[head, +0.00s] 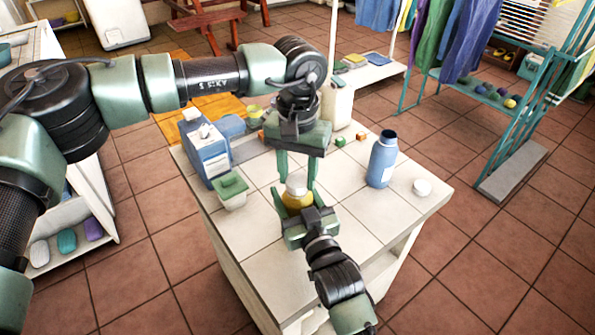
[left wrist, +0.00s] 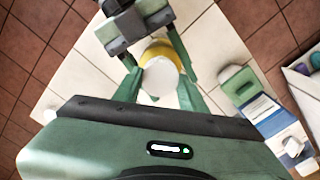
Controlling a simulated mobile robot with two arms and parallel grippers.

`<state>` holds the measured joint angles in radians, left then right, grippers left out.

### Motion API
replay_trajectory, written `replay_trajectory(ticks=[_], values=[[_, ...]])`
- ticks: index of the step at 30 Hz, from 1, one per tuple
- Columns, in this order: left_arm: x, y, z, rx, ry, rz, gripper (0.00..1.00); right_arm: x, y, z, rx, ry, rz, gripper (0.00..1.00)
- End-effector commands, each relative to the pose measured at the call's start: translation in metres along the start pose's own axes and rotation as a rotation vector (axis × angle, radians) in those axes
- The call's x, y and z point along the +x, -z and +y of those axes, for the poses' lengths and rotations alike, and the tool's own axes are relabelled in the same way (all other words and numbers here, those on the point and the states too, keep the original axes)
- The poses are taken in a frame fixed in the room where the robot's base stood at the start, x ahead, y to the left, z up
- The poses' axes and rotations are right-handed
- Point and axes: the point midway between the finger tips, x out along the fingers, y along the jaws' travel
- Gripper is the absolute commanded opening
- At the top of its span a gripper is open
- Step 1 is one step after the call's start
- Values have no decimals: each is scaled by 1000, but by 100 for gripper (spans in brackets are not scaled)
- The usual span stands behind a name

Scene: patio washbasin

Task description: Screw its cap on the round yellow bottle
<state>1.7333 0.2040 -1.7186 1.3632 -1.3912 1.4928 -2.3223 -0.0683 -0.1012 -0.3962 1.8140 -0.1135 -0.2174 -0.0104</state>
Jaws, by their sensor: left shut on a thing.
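The round yellow bottle (head: 298,201) stands on the white tiled table, near its front edge. A white cap (head: 296,184) is at its top; I cannot tell whether it is threaded on. My left gripper (head: 297,182) reaches down from above, its fingers closed on both sides of the cap. The left wrist view shows the cap (left wrist: 158,82) between those fingers, with the yellow bottle (left wrist: 160,50) behind it. My right gripper (head: 299,202) comes from the front, its fingers around the bottle's body, partly hiding it.
A blue bottle (head: 382,160) with an open dark mouth stands right on the table, and another white cap (head: 422,187) lies beside it. A blue-and-white container (head: 206,151) and a green-topped pot (head: 232,189) stand left. Small coloured cubes (head: 361,135) lie at the back.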

Motion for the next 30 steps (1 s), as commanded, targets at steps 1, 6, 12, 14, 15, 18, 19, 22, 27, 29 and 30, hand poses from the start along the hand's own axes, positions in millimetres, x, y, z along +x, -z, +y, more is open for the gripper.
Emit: replay_trajectory(ticks=[1, 6, 12, 14, 15, 18, 19, 22, 27, 29, 30], values=[[1, 0, 0, 0, 0, -1, 5, 0, 0, 0, -1, 0, 0, 0], [2, 0, 0, 44, -1, -1, 5, 0, 0, 0, -1, 0, 0, 0], [2, 0, 1, 343, -2, 0, 5, 0, 0, 0, -1, 0, 0, 0], [2, 0, 1, 429, -2, 0, 5, 0, 0, 0, -1, 0, 0, 0], [2, 0, 1, 477, -2, 0, 5, 0, 0, 0, -1, 0, 0, 0], [2, 0, 1, 550, -1, 1, 5, 0, 0, 0, -1, 0, 0, 0], [2, 0, 0, 562, -1, 1, 5, 0, 0, 0, -1, 0, 0, 0], [1, 0, 0, 570, 0, 1, 5, 0, 0, 0, -1, 0, 0, 0], [1, 0, 0, 568, 0, 1, 5, 0, 0, 0, -1, 0, 0, 0], [1, 0, 0, 568, 0, 1, 55, 0, 0, 0, -1, 0, 0, 0], [1, 0, 0, 567, 0, 1, 63, 0, 0, 0, -1, 0, 0, 0]])
